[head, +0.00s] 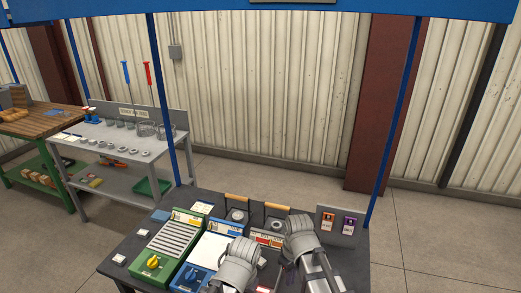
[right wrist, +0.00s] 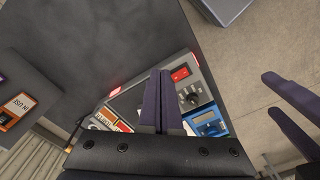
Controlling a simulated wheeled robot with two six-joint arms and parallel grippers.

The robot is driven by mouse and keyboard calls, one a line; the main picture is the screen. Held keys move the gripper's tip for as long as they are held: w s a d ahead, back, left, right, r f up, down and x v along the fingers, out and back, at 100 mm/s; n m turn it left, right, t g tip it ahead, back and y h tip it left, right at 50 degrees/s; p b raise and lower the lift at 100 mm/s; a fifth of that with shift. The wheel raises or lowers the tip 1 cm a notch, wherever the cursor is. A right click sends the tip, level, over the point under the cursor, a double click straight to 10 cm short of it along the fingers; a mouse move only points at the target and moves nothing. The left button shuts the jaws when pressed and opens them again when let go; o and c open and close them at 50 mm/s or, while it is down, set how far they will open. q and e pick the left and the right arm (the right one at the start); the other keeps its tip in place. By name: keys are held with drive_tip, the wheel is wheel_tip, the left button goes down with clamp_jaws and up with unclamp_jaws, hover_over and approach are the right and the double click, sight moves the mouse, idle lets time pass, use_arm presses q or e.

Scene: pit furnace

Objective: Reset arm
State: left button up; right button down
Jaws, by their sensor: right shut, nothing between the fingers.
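My right gripper (right wrist: 161,76) is shut and empty in the right wrist view. Its two dark fingers lie together over a control panel (right wrist: 190,95) with a red switch and a black knob. In the head view my right gripper (head: 285,275) is small and dark above the dark bench's front part, partly hidden by my arm. At the right of the wrist view, two dark fingers of my left gripper (right wrist: 290,115) stand apart with nothing between them. In the head view my left arm covers part of the bench, and its fingers are not clear.
The dark bench (head: 120,262) holds a green panel (head: 172,243), a blue panel (head: 208,252), wooden-handled items and an upright tag board (head: 338,224). The floor at right is clear.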

drive_tip(key=s+d+m, duration=0.2)
drive_tip(key=d+m, duration=0.4)
drive_tip(key=d, duration=0.1)
drive_tip(key=s+a+n+h, duration=0.1)
drive_tip(key=s+a+n, duration=0.1)
drive_tip(key=s+a, duration=0.4)
drive_tip(key=a, duration=0.4)
drive_tip(key=shift+n, duration=0.4)
